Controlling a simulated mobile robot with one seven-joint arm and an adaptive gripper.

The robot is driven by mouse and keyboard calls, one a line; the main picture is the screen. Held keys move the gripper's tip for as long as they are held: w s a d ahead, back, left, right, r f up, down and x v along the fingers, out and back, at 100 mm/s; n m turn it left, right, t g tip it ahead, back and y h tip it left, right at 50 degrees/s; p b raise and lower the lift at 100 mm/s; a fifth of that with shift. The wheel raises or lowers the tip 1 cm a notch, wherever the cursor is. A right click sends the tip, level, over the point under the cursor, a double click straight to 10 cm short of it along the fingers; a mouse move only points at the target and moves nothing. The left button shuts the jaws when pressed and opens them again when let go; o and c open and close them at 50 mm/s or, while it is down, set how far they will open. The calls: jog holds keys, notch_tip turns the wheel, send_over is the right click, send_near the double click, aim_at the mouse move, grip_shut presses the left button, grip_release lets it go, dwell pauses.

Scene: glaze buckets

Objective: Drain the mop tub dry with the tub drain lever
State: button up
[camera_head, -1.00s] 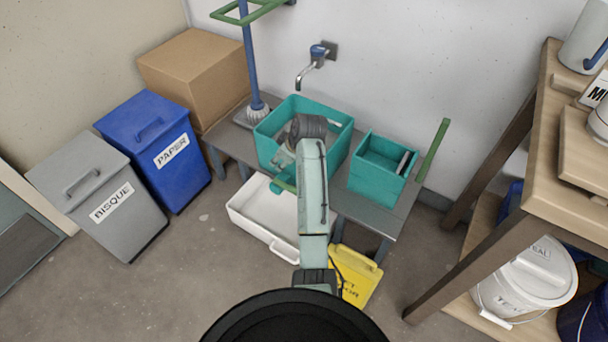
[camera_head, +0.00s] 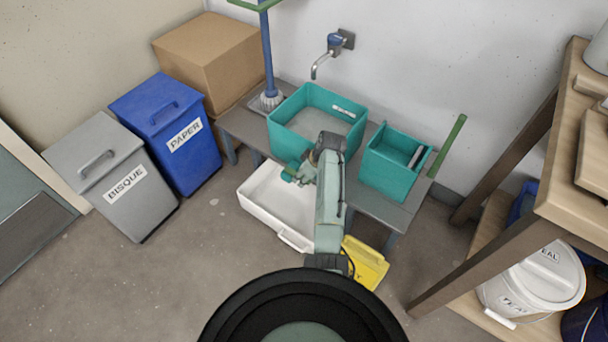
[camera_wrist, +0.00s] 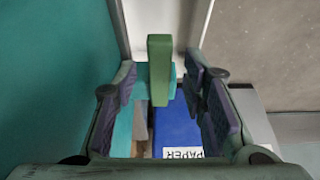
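The teal mop tub (camera_head: 345,145) stands on a grey bench, with a greyish surface inside that looks like water. A green drain lever (camera_head: 288,173) sits low at the tub's front, above a white tray (camera_head: 268,215). My gripper (camera_head: 303,170) is at the lever, beside the tub's front wall. In the wrist view the lever (camera_wrist: 159,70) stands between the two fingers of my gripper (camera_wrist: 161,80), with gaps on both sides. The fingers are open. The teal tub wall (camera_wrist: 50,70) fills the left of that view.
A smaller teal tub (camera_head: 390,180) stands to the right on the bench (camera_head: 235,125). A tap (camera_head: 325,62) is on the wall above. A mop (camera_head: 268,60) stands behind left. A yellow sign (camera_head: 368,262) is on the floor beside my arm. Bins (camera_head: 170,130) stand left.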

jog(key=shift+f, duration=0.1)
jog(key=shift+c, duration=0.4)
grip_shut()
dwell(0.5)
